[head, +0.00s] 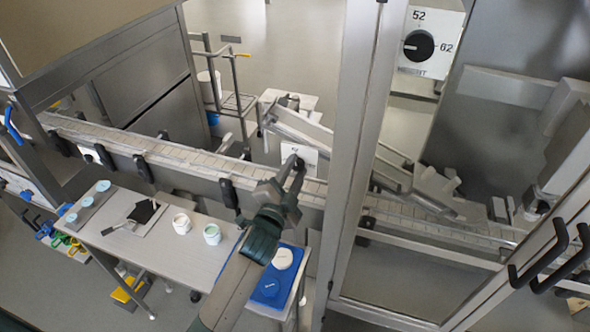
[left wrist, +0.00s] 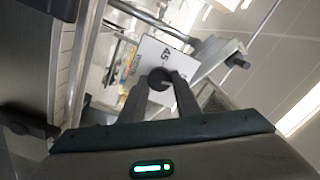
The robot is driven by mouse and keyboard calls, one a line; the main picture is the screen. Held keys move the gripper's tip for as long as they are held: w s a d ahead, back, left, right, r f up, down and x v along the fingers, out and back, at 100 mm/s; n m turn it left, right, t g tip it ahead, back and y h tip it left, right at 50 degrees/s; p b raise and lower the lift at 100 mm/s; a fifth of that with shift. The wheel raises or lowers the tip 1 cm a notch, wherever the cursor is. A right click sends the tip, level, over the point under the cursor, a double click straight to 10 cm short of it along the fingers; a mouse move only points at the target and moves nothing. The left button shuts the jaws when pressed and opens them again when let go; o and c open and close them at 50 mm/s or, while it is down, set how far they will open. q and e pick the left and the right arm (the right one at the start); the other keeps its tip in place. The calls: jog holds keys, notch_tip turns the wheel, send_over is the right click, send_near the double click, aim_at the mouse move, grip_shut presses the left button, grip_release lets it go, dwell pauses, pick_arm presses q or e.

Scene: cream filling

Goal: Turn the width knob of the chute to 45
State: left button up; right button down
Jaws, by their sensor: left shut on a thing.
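The width knob (left wrist: 159,77) is a round black knob on a white square plate (left wrist: 150,62) in the left wrist view. The plate carries a rotated number that looks like 45, and a small word at its edge. In the head view the white plate (head: 311,155) stands by the chute (head: 300,128), beyond the conveyor. My left gripper (left wrist: 157,82) is shut on the knob, one finger on each side of it. In the head view the left gripper (head: 294,163) reaches the plate from the front. The knob's pointer cannot be made out. My right gripper is not in view.
A second black knob (head: 418,44), marked 52 and 62, sits on a white plate at upper right. The conveyor (head: 190,158) runs across behind a table (head: 135,245) with two small cups. A metal post (head: 357,150) stands right of my gripper.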

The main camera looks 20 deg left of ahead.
pick_arm(q)
jog(key=n, duration=0.4)
jog(key=shift+n+p, duration=0.3)
jog(key=n+p, duration=0.1)
jog(key=n, duration=0.3)
jog(key=shift+n, duration=0.3)
jog(key=n, duration=0.4)
jog(key=shift+n+p, duration=0.3)
jog(key=shift+p, duration=0.1)
jog(key=shift+a+n, duration=0.1)
jog(key=shift+n, duration=2)
jog(key=o, duration=1)
jog(key=shift+o, duration=0.2)
jog(key=shift+s, duration=0.1)
